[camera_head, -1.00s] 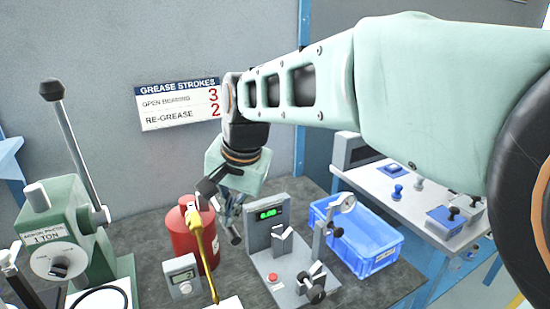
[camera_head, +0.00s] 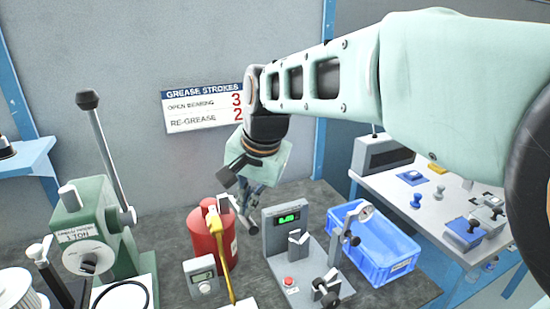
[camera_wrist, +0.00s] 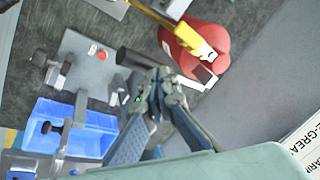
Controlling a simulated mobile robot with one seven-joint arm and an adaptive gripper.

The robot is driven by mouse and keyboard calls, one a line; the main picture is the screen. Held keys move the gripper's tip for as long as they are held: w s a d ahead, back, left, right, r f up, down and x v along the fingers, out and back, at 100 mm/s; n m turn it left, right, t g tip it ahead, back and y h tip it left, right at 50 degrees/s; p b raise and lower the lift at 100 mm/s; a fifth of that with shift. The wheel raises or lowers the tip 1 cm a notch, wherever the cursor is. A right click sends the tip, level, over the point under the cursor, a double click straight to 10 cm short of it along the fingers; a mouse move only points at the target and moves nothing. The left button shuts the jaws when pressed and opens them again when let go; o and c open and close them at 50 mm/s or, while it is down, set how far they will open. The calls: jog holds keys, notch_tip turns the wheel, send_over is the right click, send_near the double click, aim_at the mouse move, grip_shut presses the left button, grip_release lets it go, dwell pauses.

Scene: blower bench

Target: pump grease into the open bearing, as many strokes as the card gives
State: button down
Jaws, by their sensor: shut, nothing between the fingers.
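The card (camera_head: 203,108) on the wall reads "GREASE STROKES", open bearing 3, re-grease 2. The grease pump is a red canister (camera_head: 207,236) with a yellow arm (camera_head: 225,255) running down toward the front; it also shows in the wrist view (camera_wrist: 190,45). My gripper (camera_head: 249,222) is shut and empty, pointing down just right of the canister. In the wrist view, my gripper (camera_wrist: 157,76) is beside a dark bar (camera_wrist: 140,60); I cannot tell whether they touch. A small grey counter (camera_head: 202,279) stands before the canister, its digits unclear. I cannot make out the open bearing.
A green arbor press (camera_head: 95,235) stands left. Right of the pump is a grey fixture (camera_head: 300,265) with a green display and red button. A blue bin (camera_head: 375,245) is beyond it. A second bench (camera_head: 425,205) is at the right.

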jog(key=shift+w+a+r+p, duration=0.15)
jog(key=shift+w+r+p, duration=0.2)
jog(key=shift+r+p, duration=0.35)
jog(key=shift+w+a+r+p, duration=0.15)
jog(key=shift+w+r+p, duration=0.15)
jog(key=shift+r+p, duration=0.45)
jog(key=shift+w+a+r+p, duration=0.15)
jog(key=shift+w+r+p, duration=0.2)
jog(key=shift+r+p, duration=0.35)
jog(key=shift+r, duration=0.1)
jog(key=r+p, duration=0.1)
jog(key=w+r+p, duration=0.1)
jog(key=r+p, duration=0.1)
jog(key=w+a+r+p, duration=0.1)
jog(key=shift+r, duration=0.15)
jog(key=shift+w+d, duration=0.1)
jog(key=shift+d, duration=0.05)
dwell(1.0)
